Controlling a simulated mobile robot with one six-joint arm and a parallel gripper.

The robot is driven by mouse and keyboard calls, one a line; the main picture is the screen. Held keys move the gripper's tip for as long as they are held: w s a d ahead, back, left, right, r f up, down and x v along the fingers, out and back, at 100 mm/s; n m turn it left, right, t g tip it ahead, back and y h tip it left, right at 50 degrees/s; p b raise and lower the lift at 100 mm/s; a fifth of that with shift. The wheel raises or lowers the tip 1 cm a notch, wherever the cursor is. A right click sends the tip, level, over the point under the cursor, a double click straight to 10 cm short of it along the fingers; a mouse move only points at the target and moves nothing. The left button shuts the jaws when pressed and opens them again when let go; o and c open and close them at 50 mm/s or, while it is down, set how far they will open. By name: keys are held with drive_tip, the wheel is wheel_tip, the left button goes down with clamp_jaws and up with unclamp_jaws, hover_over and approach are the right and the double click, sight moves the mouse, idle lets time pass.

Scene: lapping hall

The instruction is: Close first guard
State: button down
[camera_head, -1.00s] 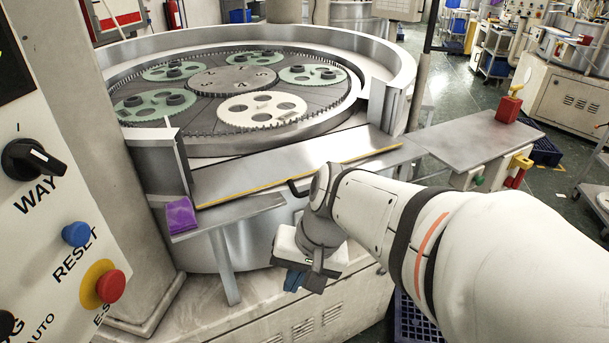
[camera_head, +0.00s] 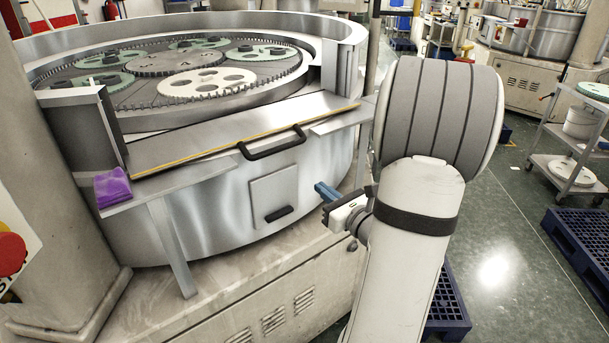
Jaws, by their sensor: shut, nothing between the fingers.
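The guard (camera_head: 225,135) appears to be the flat metal panel with a yellow front edge. It lies folded down in the gap of the lapping machine's rim wall (camera_head: 225,22), leaving that gap open. A black bar handle (camera_head: 272,144) is on its front edge. My gripper (camera_head: 326,192) has blue fingers and is shut and empty. It is right of and below the handle, apart from it, pointing left in front of the drum. My arm hides the area to its right.
A small hatch (camera_head: 273,193) with a black grip is on the drum's side. A purple cloth (camera_head: 112,188) lies on the left side shelf (camera_head: 165,196). Geared discs sit inside the machine.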

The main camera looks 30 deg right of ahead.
drive_tip(key=w, duration=0.3)
drive_tip(key=w+a, duration=0.1)
drive_tip(key=w, duration=0.2)
drive_tip(key=w+p, duration=0.1)
drive_tip(key=w, duration=0.3)
drive_tip(key=shift+a+r, duration=0.25)
drive_tip(key=shift+r, duration=0.05)
wheel_tip(320, 180, up, 3)
drive_tip(key=shift+f+p, duration=0.1)
drive_tip(key=shift+p, duration=0.4)
drive_tip(key=shift+w+r, duration=0.15)
drive_tip(key=shift+r, duration=0.4)
